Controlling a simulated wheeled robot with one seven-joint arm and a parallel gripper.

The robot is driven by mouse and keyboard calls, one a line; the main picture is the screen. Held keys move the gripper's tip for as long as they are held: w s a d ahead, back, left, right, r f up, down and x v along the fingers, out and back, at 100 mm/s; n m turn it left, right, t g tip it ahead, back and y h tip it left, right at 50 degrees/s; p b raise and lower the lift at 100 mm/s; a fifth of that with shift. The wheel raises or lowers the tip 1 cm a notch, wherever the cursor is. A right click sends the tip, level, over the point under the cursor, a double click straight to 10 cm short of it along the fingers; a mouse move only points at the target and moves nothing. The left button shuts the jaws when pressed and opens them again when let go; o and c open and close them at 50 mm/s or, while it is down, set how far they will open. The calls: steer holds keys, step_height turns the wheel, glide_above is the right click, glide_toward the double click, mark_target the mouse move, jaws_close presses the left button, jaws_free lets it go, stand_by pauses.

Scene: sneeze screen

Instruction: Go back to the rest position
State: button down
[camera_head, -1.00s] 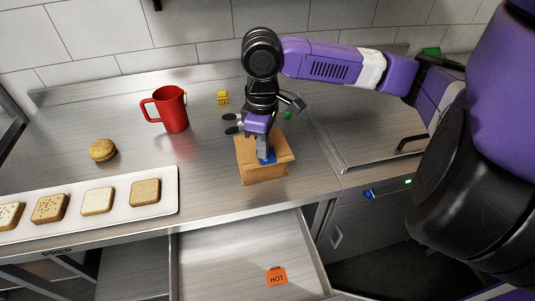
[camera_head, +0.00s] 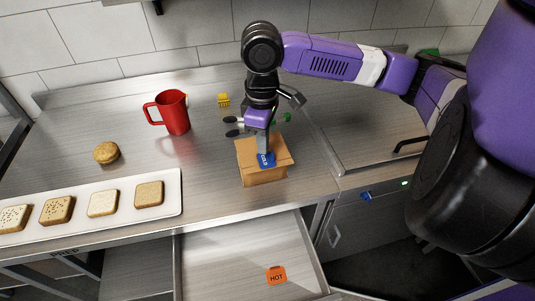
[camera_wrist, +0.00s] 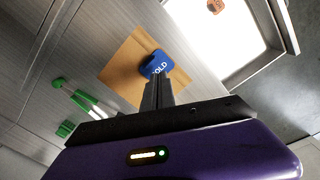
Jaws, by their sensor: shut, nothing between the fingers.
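My gripper (camera_head: 265,148) points down over a small open cardboard box (camera_head: 262,174) on the steel counter. It is shut with nothing between its fingers. A blue tag (camera_head: 265,159) with white lettering, reading "COLD" or part of it, lies at the box just beyond the fingertips. In the wrist view the blue tag (camera_wrist: 156,64) shows beside the tips of the shut fingers (camera_wrist: 157,88), over the tan box (camera_wrist: 122,72). I cannot tell whether the fingertips touch the tag.
An open drawer (camera_head: 222,262) below holds an orange "HOT" tag (camera_head: 276,276). A red pitcher (camera_head: 176,112), a bun (camera_head: 106,153), a yellow item (camera_head: 223,100) and a white tray (camera_head: 130,215) of bread slices stand left. Green-ended utensils (camera_wrist: 84,101) lie near the box.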

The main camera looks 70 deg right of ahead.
steer(key=shift+r+p, duration=0.55)
steer(key=shift+r, duration=0.3)
